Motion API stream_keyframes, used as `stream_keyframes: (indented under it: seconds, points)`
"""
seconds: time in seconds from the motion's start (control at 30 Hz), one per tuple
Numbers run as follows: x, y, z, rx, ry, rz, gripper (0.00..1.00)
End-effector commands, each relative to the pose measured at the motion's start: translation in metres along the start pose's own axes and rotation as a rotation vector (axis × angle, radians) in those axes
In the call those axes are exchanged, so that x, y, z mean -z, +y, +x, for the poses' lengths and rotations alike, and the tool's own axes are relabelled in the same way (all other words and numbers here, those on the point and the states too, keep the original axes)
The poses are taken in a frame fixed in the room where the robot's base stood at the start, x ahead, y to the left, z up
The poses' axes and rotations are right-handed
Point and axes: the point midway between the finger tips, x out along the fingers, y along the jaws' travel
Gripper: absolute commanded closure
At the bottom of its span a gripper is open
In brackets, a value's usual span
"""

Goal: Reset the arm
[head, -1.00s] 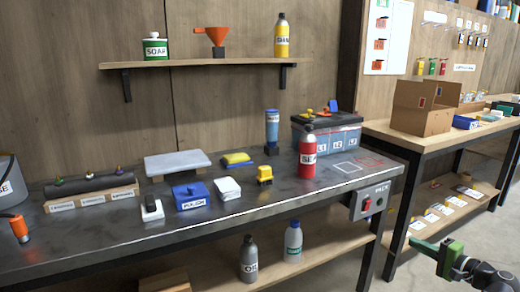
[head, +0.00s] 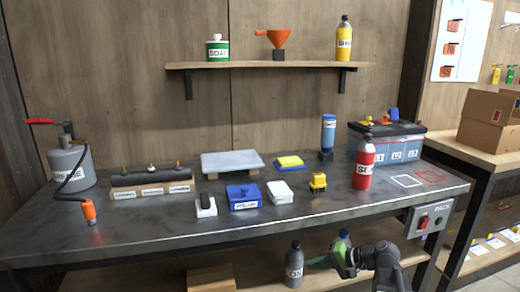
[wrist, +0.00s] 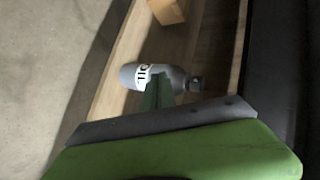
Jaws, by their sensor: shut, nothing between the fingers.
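My gripper (head: 312,263) is at the lower right of the head view, in front of the bench and below its top edge. Its green fingers point left, towards the grey oil bottle (head: 294,265) on the lower shelf. The fingers are shut with nothing between them. In the wrist view my gripper (wrist: 158,88) overlaps the oil bottle (wrist: 133,76); I cannot tell whether they touch.
The bench top (head: 150,232) holds a grease pump (head: 70,168), a blue box (head: 243,197), a red bottle (head: 363,168) and a battery (head: 400,148). A wall shelf (head: 230,66) is above. A wooden block (head: 212,279) lies on the lower shelf (head: 165,284).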

Motion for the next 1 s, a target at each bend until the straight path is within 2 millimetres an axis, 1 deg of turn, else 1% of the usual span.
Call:
stream_keyframes:
  seconds: [0.03, 0.1, 0.2, 0.27, 0.3, 0.37, 0.43, 0.5, 0.57, 0.6, 0.63, 0.87, 0.97, 1.0]
  points:
    - [-0.025, -0.006, 0.026, -0.063, -0.059, -0.047, 1.00]
    - [-0.054, -0.005, 0.054, -0.165, -0.128, -0.114, 1.00]
    - [-0.091, 0.004, 0.080, -0.316, -0.210, -0.209, 1.00]
    - [-0.109, 0.013, 0.089, -0.417, -0.251, -0.269, 1.00]
    - [-0.118, 0.021, 0.090, -0.485, -0.272, -0.305, 1.00]
    - [-0.125, 0.035, 0.087, -0.586, -0.291, -0.351, 1.00]
    - [-0.126, 0.054, 0.074, -0.702, -0.299, -0.386, 1.00]
    - [-0.119, 0.075, 0.053, -0.819, -0.295, -0.405, 1.00]
    - [-0.114, 0.090, 0.034, -0.920, -0.295, -0.419, 1.00]
    - [-0.109, 0.100, 0.019, -0.986, -0.304, -0.425, 1.00]
    - [-0.108, 0.080, 0.010, -0.973, -0.303, -0.423, 1.00]
    - [-0.103, 0.023, -0.025, -0.967, -0.302, -0.423, 1.00]
    - [-0.101, -0.007, -0.044, -0.966, -0.302, -0.423, 1.00]
    - [-0.100, -0.022, -0.053, -0.966, -0.302, -0.423, 1.00]
